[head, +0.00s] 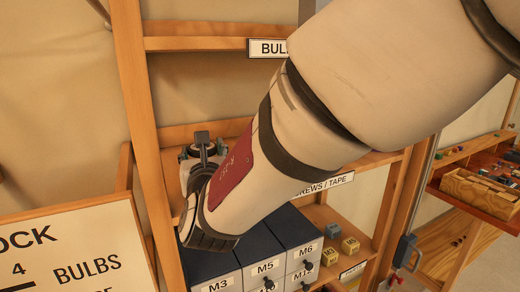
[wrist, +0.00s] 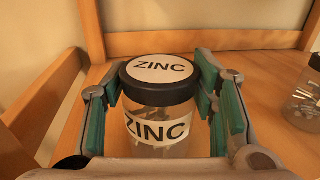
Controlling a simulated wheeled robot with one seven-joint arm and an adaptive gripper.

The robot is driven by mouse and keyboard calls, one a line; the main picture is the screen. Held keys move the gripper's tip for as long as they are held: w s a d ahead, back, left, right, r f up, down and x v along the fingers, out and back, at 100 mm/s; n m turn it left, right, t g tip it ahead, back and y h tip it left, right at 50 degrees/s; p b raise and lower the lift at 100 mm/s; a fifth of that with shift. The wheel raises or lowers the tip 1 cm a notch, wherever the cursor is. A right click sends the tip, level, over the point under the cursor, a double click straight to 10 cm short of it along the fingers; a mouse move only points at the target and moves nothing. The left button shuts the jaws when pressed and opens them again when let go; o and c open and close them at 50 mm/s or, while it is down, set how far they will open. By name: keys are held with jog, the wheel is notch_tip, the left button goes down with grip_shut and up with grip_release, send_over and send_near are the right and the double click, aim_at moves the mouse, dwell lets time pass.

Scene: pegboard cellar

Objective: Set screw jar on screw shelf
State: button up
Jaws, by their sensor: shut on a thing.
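The screw jar (wrist: 158,125) is clear with a black lid and reads ZINC on its lid and front; it looks upright in the wrist view. My gripper (wrist: 162,100) is shut on it, with green-padded fingers at its left and right sides. In the head view my gripper (head: 203,150) is at the shelf's left end, and my arm hides most of the jar. I cannot tell whether the jar's base touches the wood.
Another clear jar (wrist: 304,95) with small parts inside stands at the right edge of the wrist view. A wooden upright (head: 145,130) is close on the left. Grey labelled drawers (head: 262,262) and small yellow boxes (head: 350,245) are below. A bulb shelf (head: 215,43) is above.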

jog(key=shift+w+f, duration=0.1)
jog(key=shift+f, duration=0.2)
jog(key=o, duration=1.5)
